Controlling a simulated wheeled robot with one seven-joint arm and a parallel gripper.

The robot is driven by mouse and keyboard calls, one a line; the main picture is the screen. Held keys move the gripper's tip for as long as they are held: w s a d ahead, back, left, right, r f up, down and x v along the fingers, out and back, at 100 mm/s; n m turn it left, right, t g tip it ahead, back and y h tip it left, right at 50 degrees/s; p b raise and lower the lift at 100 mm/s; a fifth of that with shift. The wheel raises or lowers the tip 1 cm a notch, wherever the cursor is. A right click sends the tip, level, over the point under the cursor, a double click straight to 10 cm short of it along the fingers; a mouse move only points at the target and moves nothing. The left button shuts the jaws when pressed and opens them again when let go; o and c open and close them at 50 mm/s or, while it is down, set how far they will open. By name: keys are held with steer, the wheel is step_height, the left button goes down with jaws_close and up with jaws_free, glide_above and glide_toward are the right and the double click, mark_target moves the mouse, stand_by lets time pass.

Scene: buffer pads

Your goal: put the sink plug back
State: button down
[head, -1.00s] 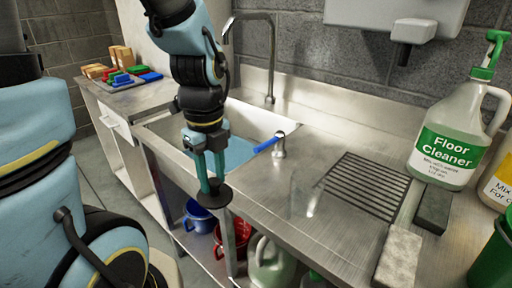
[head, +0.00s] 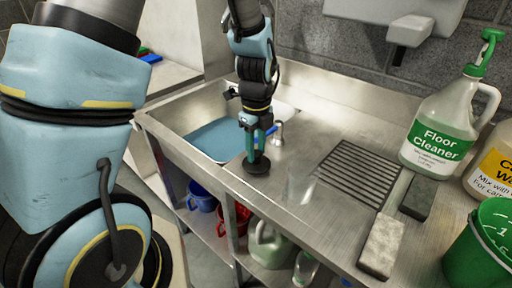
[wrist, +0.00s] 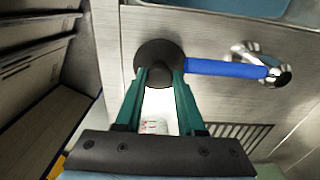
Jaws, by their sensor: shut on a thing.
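My gripper (head: 257,152) is shut on a round black sink plug (head: 258,165), held disc-down over the steel counter strip in front of the sink. The wrist view shows the plug (wrist: 159,50) between the tips of my green fingers (wrist: 159,78); whether it touches the counter I cannot tell. The sink (head: 186,122) lies behind and to the left, with blue water (head: 213,140) in it. The drain is not visible. In the wrist view a blue lever (wrist: 226,69) on a metal fitting (wrist: 279,75) lies right beside the plug.
A ribbed drainer (head: 357,173), a sponge block (head: 381,247), a dark block (head: 416,197), a Floor Cleaner jug (head: 438,130) and a green bucket (head: 482,255) stand to the right. Blue (head: 199,197) and red containers sit on the shelf below. The counter between plug and drainer is clear.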

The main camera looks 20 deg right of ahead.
steer(key=shift+f, duration=0.45)
steer(key=shift+f, duration=0.25)
steer(key=c, duration=0.5)
jaws_free()
steer(key=shift+r, duration=0.1)
